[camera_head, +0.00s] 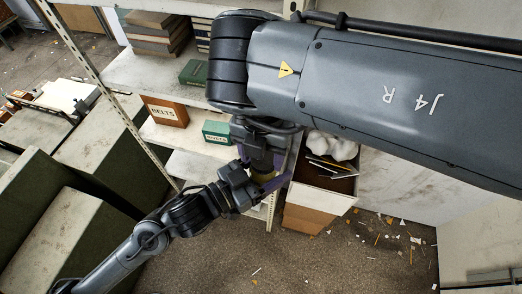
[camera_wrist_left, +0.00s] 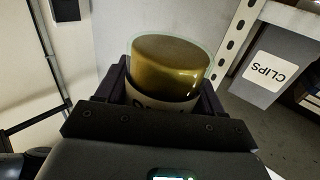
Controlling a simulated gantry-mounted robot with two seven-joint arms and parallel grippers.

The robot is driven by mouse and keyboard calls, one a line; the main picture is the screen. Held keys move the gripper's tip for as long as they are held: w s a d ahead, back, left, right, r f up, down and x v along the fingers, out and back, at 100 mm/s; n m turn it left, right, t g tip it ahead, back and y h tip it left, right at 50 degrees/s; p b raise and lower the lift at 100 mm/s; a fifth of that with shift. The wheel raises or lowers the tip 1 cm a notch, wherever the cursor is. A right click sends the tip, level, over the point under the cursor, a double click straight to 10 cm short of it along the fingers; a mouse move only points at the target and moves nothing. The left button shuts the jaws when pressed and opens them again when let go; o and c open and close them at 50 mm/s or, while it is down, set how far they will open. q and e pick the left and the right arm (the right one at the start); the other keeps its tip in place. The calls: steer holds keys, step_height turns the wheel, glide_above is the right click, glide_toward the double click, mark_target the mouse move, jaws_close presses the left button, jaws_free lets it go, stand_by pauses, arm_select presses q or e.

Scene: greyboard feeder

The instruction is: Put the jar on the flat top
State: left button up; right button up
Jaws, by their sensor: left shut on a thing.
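The jar (camera_wrist_left: 170,62) has a gold lid and a pale label with dark print, mostly hidden by the gripper. My left gripper (camera_wrist_left: 165,84) is shut on it, with a finger on each side. In the head view my left arm comes in from the lower left and ends beside my right gripper (camera_head: 270,172). The right gripper points down and overlaps the left one there; its jaws are too hidden to tell. Flat pale tops (camera_head: 66,229) show on the green-sided blocks at the left; I cannot tell which surface is the flat top.
A metal shelf rack holds a brown BELTS box (camera_head: 164,111), green boxes (camera_head: 217,132) and books (camera_head: 155,34). An open drawer (camera_head: 322,196) with white stuff and sticks is beside the grippers. Scraps litter the floor.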

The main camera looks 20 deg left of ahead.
arm_select(q)
steer(key=shift+s+d, duration=0.1)
steer(key=shift+d, duration=0.05)
arm_select(e)
steer(key=shift+s+a, duration=0.15)
steer(key=shift+a, duration=0.1)
steer(key=c, duration=0.7)
arm_select(q)
steer(key=o, duration=1.3)
steer(key=shift+c, duration=0.2)
arm_select(e)
steer(key=shift+c, duration=0.3)
arm_select(q)
steer(key=shift+o, duration=0.5)
arm_select(e)
steer(key=shift+d, duration=0.1)
